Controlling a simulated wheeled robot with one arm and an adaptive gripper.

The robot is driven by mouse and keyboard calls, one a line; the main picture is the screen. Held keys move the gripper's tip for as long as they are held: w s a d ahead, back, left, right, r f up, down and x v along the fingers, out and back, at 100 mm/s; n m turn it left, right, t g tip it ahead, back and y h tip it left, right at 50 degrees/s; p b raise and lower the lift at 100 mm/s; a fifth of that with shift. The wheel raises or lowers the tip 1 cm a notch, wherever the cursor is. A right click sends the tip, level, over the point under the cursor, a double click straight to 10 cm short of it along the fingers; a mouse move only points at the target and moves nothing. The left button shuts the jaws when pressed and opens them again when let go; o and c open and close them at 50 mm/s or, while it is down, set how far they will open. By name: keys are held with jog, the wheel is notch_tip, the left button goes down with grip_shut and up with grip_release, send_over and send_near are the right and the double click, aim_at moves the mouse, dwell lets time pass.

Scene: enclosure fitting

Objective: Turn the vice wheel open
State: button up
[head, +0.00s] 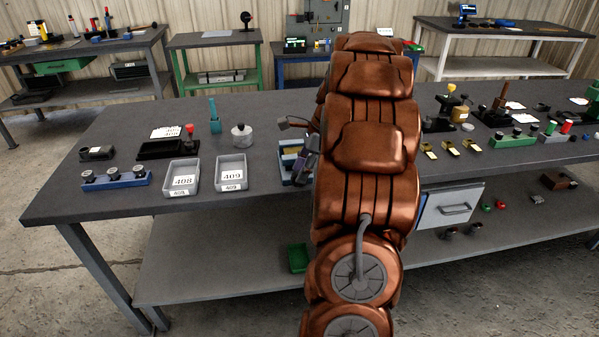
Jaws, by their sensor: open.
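My copper-coloured arm reaches over the middle of the workbench and hides much of what lies behind it. My gripper (292,147) shows only in part at the arm's left side, with its grey fingers apart; I see nothing between them. A blue item with a pale yellowish part (290,160) sits on the bench right by the gripper, partly covered by it and the arm. I cannot tell whether this is the vice, or whether the gripper touches it. No vice wheel can be made out.
Two grey bins labelled 408 (182,192) and 409 (231,186) stand left of the gripper. A round metal container (242,136) and a teal-handled tool (214,118) stand behind them. A blue block with black knobs (115,180) lies far left. Brass-coloured pieces (451,147) lie right of my arm.

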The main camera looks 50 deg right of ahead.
jog(key=shift+w+a+f, duration=0.2)
jog(key=shift+f, duration=0.45)
grip_shut()
